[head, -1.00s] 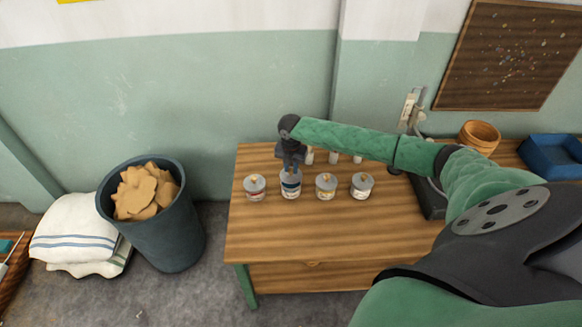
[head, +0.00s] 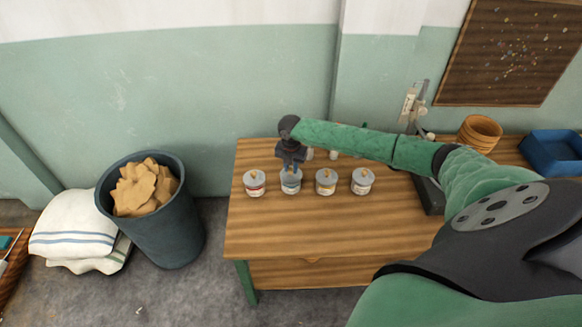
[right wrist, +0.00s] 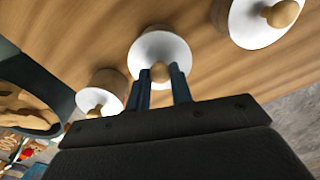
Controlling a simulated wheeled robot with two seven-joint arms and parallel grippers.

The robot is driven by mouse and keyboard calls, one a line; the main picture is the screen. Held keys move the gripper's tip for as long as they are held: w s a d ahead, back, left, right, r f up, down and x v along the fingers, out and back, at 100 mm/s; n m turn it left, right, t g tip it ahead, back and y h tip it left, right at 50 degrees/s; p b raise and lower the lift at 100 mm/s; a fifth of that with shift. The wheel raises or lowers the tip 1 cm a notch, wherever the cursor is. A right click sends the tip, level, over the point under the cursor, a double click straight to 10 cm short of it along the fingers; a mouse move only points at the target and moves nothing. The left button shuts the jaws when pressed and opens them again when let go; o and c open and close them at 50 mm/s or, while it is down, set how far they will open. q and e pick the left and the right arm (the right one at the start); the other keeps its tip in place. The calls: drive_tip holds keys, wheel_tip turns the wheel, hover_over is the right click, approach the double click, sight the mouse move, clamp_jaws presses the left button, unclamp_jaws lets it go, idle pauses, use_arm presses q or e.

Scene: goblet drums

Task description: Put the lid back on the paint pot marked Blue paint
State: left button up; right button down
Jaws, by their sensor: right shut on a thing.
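The pot with a bluish label (head: 291,188), second from left in the row on the wooden bench, is the paint pot under my right gripper; its lettering is too small to read. Its pale grey lid (right wrist: 160,50) with a round wooden knob shows in the right wrist view. My right gripper (head: 291,165) points down over this pot, its two dark blue fingers shut on the knob. In the head view the lid is level on the pot's top or very close to it; I cannot tell if it is fully seated. My left gripper is not in view.
Lidded pots stand close by: a red-labelled one (head: 254,183) left, a yellow-labelled one (head: 326,182) and another (head: 362,181) right. Small pale items stand behind, partly hidden by my arm. The bench front (head: 310,225) is clear. A bin (head: 170,230) stands left.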

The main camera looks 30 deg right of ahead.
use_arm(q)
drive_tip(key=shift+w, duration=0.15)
use_arm(e)
drive_tip(key=shift+p, duration=0.3)
use_arm(q)
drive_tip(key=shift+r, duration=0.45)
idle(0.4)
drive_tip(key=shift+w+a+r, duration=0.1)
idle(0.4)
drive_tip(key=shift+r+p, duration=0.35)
drive_tip(key=shift+p, duration=0.2)
use_arm(e)
drive_tip(key=shift+f, duration=0.15)
idle(0.4)
idle(0.4)
